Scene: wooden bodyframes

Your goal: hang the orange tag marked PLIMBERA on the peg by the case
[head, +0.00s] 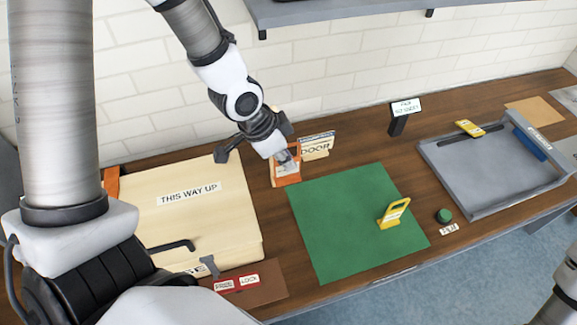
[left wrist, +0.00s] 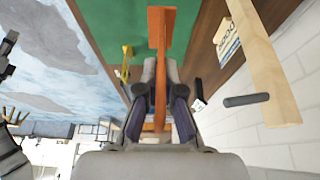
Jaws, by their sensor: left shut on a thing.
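My left gripper (head: 285,157) is shut on the orange tag (head: 286,177), whose pale label faces the head camera; its lettering is too small to read. The left wrist view shows the orange tag (left wrist: 160,50) nearly edge-on between the fingers (left wrist: 160,100). A dark peg (left wrist: 247,100) sticks out from a pale wooden post (left wrist: 265,60), to the right of the fingers and apart from the tag. In the head view a dark rod end (head: 222,155), apparently the peg, shows left of the gripper. The beige case (head: 205,215) reads THIS WAY UP.
A DOOR sign (head: 317,147) stands behind the tag. A yellow tag (head: 393,213) stands on the green mat (head: 340,220). A black sign stand (head: 398,124) and a green button (head: 443,215) are nearby.

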